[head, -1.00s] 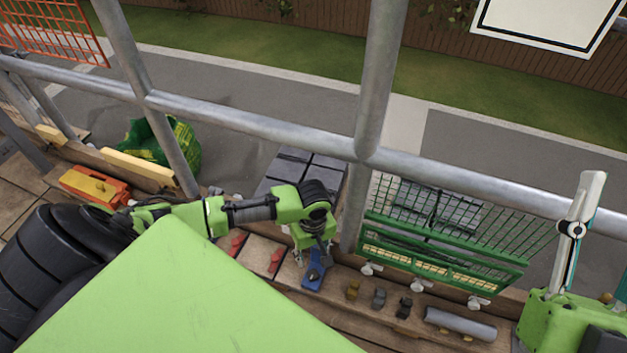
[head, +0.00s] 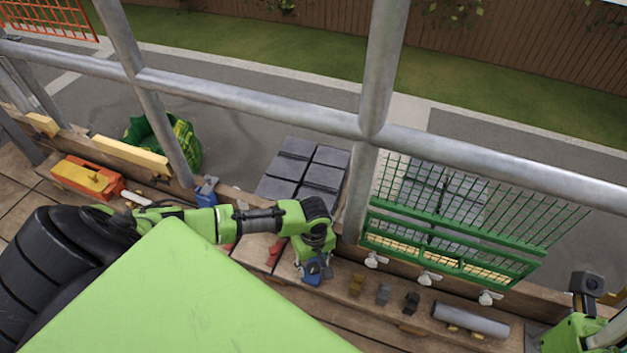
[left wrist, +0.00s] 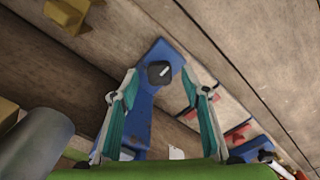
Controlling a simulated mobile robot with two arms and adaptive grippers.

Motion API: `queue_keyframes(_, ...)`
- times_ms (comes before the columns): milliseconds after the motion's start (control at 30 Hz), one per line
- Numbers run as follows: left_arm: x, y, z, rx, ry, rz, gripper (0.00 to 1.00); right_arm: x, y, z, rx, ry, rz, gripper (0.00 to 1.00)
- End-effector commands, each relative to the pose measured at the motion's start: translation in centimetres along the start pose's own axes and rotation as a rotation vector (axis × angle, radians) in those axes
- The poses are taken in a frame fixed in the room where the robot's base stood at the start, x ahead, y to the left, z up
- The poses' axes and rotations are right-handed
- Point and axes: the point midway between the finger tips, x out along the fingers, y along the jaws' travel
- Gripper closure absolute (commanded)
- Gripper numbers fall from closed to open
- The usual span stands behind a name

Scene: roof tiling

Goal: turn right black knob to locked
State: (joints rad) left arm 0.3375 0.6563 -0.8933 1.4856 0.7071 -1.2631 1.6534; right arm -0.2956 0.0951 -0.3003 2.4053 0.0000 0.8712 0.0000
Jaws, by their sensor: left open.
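The black knob (left wrist: 159,73) sits on a blue plate (left wrist: 138,122) in the left wrist view. A short pale mark on its top runs diagonally. My left gripper (left wrist: 161,96) is open, with a teal-lined finger on each side of the plate, and the knob shows between and just beyond the fingertips. I cannot tell whether the fingers touch it. In the head view my left gripper (head: 314,262) is over the blue plate (head: 312,279) and partly hides it. Another blue piece (head: 206,189) stands further left by the rail post. My right gripper's fingers do not show.
A green mesh rack (head: 450,255) and grey scaffold rails (head: 260,100) stand behind.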

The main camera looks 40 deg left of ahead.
Motion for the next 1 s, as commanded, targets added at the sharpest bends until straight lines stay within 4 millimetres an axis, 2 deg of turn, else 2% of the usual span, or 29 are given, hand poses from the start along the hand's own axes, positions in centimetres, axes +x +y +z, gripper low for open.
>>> queue_keyframes(100,0.81,0.04,0.01,0.001,0.0,0.0,0.58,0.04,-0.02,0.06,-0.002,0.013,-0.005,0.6)
queue_keyframes(400,0.86,0.05,0.01,0.0,0.0,0.001,0.58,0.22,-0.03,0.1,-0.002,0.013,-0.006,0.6)
queue_keyframes(433,0.86,0.05,0.01,0.0,0.0,0.001,0.6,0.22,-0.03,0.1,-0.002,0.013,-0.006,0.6)
queue_keyframes(567,0.86,0.04,0.01,0.0,0.0,0.001,0.94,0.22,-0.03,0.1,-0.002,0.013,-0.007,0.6)
queue_keyframes(600,0.86,0.04,0.0,0.0,0.0,0.001,0.96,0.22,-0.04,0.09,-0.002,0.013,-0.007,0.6)
queue_keyframes(1000,0.73,0.0,0.02,0.01,0.0,0.0,0.96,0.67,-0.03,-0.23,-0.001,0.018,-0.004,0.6)
